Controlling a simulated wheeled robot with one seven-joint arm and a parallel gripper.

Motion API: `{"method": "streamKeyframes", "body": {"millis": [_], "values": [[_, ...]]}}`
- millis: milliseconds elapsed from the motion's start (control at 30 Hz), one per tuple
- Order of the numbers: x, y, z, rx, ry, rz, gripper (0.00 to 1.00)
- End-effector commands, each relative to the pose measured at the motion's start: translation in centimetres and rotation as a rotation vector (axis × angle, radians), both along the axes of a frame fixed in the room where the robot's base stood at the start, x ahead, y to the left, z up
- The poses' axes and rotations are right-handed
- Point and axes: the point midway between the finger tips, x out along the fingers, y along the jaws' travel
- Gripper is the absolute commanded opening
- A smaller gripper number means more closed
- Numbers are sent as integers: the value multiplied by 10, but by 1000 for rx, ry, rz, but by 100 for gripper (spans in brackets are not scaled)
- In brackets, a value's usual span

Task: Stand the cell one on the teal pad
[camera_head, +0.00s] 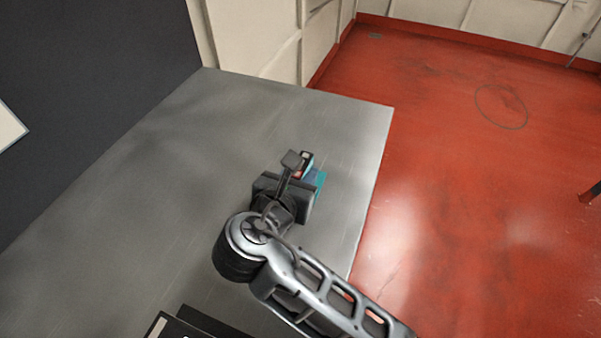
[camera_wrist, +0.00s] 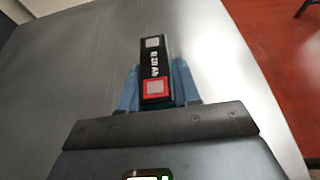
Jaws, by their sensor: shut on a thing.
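The cell (camera_wrist: 154,68) is a dark block whose end face shows a red-framed square, a pale square and small white print. It also shows in the camera_head view (camera_head: 306,158), partly behind my gripper. My gripper (camera_wrist: 157,87) is shut on it, with one bluish finger on each side. The teal pad (camera_head: 320,181) shows in the camera_head view just right of my gripper, mostly hidden by it and the cell. The cell is over or close beside the pad. I cannot tell whether its base touches the pad.
The grey table (camera_head: 220,125) is clear around my gripper, and its right edge is near the pad. Beyond it is red floor (camera_head: 450,170). A dark panel (camera_head: 90,90) stands along the left. A black object (camera_head: 185,325) is at the bottom edge.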

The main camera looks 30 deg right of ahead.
Motion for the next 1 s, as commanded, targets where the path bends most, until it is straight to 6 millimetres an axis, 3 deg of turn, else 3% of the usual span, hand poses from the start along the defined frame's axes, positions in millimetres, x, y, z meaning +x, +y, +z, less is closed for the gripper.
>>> {"method": "streamKeyframes", "body": {"millis": [267,300,533,1000], "values": [[0,0,-1,-1,0,0,0],[0,0,-2,-1,1,0,34],[0,0,-2,-1,1,0,56],[-6,9,9,-1,3,3,58]]}}
